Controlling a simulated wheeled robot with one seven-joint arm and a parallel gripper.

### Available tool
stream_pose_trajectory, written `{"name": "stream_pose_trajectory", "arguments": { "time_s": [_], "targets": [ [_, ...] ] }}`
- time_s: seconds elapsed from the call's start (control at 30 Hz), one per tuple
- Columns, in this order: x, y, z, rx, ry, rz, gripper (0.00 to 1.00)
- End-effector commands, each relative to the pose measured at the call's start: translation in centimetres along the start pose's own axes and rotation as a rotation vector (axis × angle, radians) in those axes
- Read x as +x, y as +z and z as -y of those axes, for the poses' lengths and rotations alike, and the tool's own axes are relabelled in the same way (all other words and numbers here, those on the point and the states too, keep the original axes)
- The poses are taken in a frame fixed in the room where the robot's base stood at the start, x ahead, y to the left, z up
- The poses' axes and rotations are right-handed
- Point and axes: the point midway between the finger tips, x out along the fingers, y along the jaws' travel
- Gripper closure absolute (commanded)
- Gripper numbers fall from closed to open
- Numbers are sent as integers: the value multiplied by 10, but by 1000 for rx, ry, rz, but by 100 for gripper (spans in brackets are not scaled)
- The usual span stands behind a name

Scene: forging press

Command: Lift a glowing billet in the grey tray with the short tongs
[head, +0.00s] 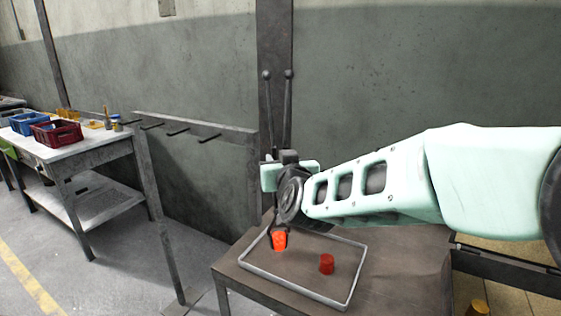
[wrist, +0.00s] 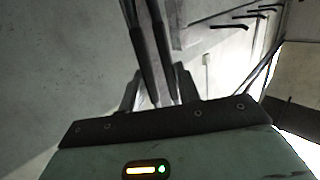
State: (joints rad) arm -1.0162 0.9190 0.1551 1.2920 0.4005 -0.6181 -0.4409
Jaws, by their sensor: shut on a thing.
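My gripper (head: 284,158) is shut on the short tongs (head: 289,105), whose two dark handles rise above it, ending in round knobs. The handles also show between the fingers in the wrist view (wrist: 158,60). The tongs' lower end points down at a bright orange glowing billet (head: 279,242) at the far left of the grey tray (head: 290,287). The jaws are at the top of this billet; I cannot tell whether they grip it or whether it is clear of the tray floor. A darker red billet (head: 327,264) stands upright in the tray, to the right. My wrist hides part of the tongs.
The tray lies on a brown table (head: 405,270). A workbench (head: 90,152) at left carries a blue bin (head: 28,124) and a dark red bin (head: 57,134). A dark post (head: 274,40) stands behind my gripper.

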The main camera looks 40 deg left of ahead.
Motion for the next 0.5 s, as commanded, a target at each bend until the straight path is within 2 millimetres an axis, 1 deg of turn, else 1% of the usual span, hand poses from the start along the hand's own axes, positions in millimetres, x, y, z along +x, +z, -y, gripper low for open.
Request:
{"name": "stream_pose_trajectory", "arguments": {
  "time_s": [0.03,0.5],
  "targets": [
    [0,-4,0,0,1,-8,100],
    [1,3,0,0,1,-8,100]
  ]
}}
